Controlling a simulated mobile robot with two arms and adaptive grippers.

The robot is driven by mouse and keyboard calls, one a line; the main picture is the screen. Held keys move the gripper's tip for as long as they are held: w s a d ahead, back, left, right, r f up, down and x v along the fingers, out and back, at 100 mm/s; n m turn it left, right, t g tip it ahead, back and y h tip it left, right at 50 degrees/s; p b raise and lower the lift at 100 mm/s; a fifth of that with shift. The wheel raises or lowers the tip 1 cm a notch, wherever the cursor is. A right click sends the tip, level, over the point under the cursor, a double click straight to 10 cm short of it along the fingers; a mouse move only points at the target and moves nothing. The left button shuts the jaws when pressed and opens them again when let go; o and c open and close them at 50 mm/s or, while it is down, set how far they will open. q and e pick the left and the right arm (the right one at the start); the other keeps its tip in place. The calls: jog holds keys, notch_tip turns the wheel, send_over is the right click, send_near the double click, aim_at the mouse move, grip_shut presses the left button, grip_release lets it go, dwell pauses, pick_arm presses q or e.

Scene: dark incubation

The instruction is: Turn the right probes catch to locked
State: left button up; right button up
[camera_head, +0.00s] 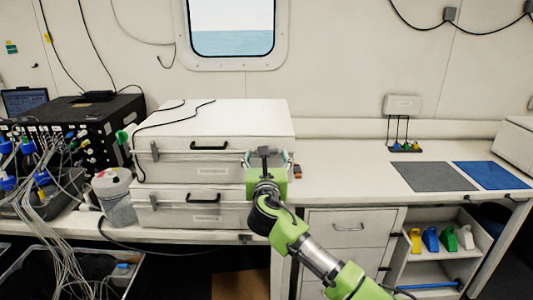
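Two white cases are stacked on the bench, an upper case (215,120) and a lower case (190,219). Each has a dark handle and a small front label too small to read, so I cannot tell which one is marked probes. The left catches show on the upper case (155,151) and on the lower case (153,202). My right gripper (268,155) is at the right end of the upper case's front and covers the area of its right catch. My arm also covers the lower case's right end. Its finger opening cannot be made out. My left gripper is not in view.
A dark instrument (85,112) with many cables and a grey-white container (114,196) stand left of the cases. A black cable lies over the upper case. The bench right of the cases is mostly clear, with a grey mat (433,177) and a blue mat (492,175).

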jog(key=shift+w, duration=0.75)
jog(key=c, duration=1.1)
jog(key=shift+m, duration=0.3)
jog(key=shift+f+m+b, duration=0.1)
jog(key=shift+m+b, duration=3.7)
jog(key=shift+m, duration=4.8)
